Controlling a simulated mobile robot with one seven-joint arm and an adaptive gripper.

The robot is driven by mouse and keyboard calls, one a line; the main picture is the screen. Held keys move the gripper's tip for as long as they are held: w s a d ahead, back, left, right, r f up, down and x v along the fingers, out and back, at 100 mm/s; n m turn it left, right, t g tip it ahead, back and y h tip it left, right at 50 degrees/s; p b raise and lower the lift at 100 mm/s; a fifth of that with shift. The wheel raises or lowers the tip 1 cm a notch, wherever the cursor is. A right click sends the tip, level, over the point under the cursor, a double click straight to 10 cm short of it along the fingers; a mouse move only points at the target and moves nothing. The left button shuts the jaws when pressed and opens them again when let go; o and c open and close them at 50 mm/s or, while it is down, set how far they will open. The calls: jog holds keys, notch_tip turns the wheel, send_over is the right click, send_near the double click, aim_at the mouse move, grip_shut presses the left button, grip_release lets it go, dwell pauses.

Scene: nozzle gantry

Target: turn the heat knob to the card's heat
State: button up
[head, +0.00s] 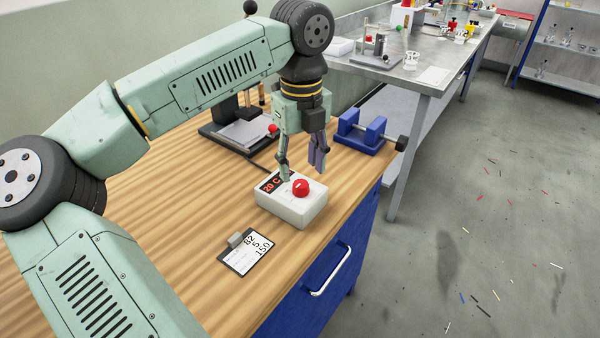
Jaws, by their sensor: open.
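A white control box (293,211) stands on the wooden bench top. A red heat knob (300,188) sits on its top face, and a dark display (270,184) beside it reads about 20 C in red. A card (246,253) lies in front of the box to the left, with the handwritten figures 82, 5 and 150; its small print is too small to read. My gripper (302,172) points down above the box with its fingers apart, close over the knob. I cannot tell whether a finger touches the knob or the display.
Behind my gripper stand a dark-based device with a plate (242,132) and a blue holder (361,132). The bench's blue front has a metal handle (331,272). A metal table (430,77) with lab items stands at the back right. Bare bench lies around the card.

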aim_at(301, 183)
jog(key=shift+f+p, duration=0.3)
jog(key=shift+f, duration=1.7)
jog(key=shift+c, duration=0.3)
grip_shut()
